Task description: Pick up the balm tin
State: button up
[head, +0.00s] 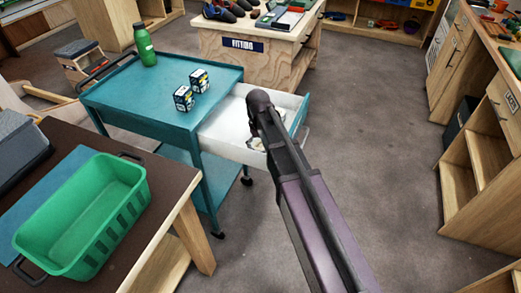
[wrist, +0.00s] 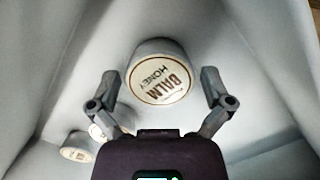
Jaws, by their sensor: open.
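A round balm tin (wrist: 162,76), with a pale lid reading "BALM HONEY" and a brown ring, lies in the white drawer (head: 222,133) of a teal cart. In the wrist view my gripper (wrist: 160,82) is open, its two fingers apart on the left and right of the tin. A gap shows between each finger and the tin, and nothing is held. In the head view my arm reaches down into the drawer and hides the gripper and most of the contents.
More round tins (wrist: 77,147) lie in the drawer, lower left in the wrist view. The drawer walls rise close around my gripper. The cart top (head: 140,95) bears two small boxes (head: 184,98) and a green bottle (head: 145,45). A green basket (head: 125,205) stands at left.

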aim_at(260, 145)
dwell(0.4)
jog(key=c, duration=1)
jog(key=shift+o, duration=0.2)
jog(key=shift+r, duration=0.2)
notch_tip(260, 145, up, 10)
jog(key=p, duration=1)
jog(key=shift+f, duration=0.2)
